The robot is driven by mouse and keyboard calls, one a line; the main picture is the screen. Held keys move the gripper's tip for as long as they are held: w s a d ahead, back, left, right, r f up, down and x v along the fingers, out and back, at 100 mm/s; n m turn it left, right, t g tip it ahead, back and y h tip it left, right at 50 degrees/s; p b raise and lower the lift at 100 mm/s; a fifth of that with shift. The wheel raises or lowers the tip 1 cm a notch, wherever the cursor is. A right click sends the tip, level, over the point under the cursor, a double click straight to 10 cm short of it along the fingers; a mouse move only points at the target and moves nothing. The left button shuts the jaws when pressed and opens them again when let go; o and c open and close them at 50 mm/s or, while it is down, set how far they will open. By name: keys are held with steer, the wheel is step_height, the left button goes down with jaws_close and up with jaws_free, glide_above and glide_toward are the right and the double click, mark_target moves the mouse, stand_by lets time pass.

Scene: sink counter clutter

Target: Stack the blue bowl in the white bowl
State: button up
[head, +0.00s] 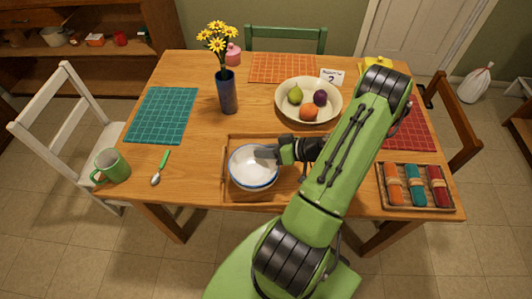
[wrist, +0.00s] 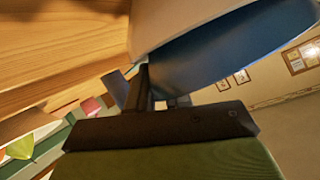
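The blue bowl (head: 238,177), blue outside with a pale inside, sits in or just over the white bowl (head: 247,188) on the wooden tray. The white bowl is mostly hidden beneath it. My gripper (head: 268,153) is at the blue bowl's right rim, with a grey finger reaching over the inside. In the wrist view, the blue bowl's outer side (wrist: 235,40) is close against my gripper (wrist: 155,92), with the pale white bowl (wrist: 175,18) beside it. I cannot tell if the fingers are closed on the rim or if the bowls are fully seated.
The tray (head: 225,180) surrounds the bowls. A fruit bowl (head: 283,108) and a blue flower vase (head: 227,95) stand behind. A spoon (head: 157,177) and green mug (head: 113,165) are left; a tray of rolled napkins (head: 415,208) is right. Bare table lies left of the tray.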

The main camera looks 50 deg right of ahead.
steer(key=o, duration=0.4)
steer(key=shift+s+f, duration=0.2)
steer(key=shift+f, duration=0.35)
steer(key=shift+r, duration=0.1)
steer(key=r+p+v, duration=0.1)
steer(key=p+v, duration=0.1)
steer(key=v, duration=1)
steer(key=w+a+r+n+g+h, duration=0.1)
steer(key=w+a+r+g, duration=0.35)
steer(key=a, duration=0.25)
steer(key=w+a+r+n+g, duration=0.2)
steer(key=w+a+r+g, duration=0.3)
steer(key=a, duration=0.3)
steer(key=s+a+r+t+h, duration=0.1)
steer(key=s+a+r, duration=0.2)
steer(key=s+a+r+m+t+h, duration=0.1)
steer(key=s+a+r, duration=0.2)
steer(key=a+r, duration=0.1)
steer(key=s+a+r+m+t+h, duration=0.1)
steer(key=s+a+r+h, duration=0.1)
steer(key=a+r, duration=0.1)
steer(key=shift+s+a+r+t+b, duration=0.3)
steer(key=shift+s+a+r, duration=0.1)
steer(key=shift+a, duration=0.25)
